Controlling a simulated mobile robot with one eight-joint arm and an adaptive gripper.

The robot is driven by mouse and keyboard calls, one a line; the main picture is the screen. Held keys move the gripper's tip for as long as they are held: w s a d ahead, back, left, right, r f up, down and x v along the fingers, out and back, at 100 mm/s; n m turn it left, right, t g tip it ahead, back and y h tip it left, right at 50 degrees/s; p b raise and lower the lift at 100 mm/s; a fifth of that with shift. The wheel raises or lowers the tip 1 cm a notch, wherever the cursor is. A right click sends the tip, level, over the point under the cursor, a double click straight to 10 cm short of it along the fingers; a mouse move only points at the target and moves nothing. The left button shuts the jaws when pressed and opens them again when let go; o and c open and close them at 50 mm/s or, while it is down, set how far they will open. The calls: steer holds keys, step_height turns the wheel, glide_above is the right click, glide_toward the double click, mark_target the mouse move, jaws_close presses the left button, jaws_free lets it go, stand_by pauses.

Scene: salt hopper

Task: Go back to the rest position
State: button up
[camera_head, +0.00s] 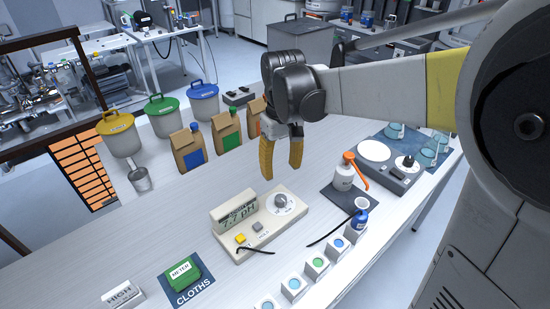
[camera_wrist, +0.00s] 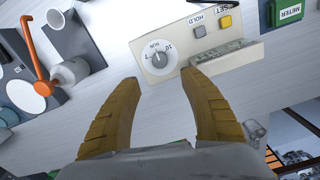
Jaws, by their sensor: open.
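My gripper (camera_head: 281,160) hangs above the white bench (camera_head: 200,188), its yellow fingers pointing down. In the wrist view the two fingers (camera_wrist: 166,98) are well apart with nothing between them. The beige pH meter (camera_head: 262,222) lies below and in front of the gripper, its display reading about 7.7 pH. The meter's dial (camera_wrist: 160,58) shows just beyond the fingertips in the wrist view. I cannot tell the exact height of the fingertips over the bench.
Lidded buckets (camera_head: 160,114) and paper bags (camera_head: 187,149) stand behind. Several sample cups (camera_head: 318,264) line the front edge. A green meter cloth (camera_head: 181,275) lies front left.

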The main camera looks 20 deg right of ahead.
steer(key=s+r+m+t, duration=0.2)
steer(key=s+t, duration=0.5)
steer(key=s, duration=0.7)
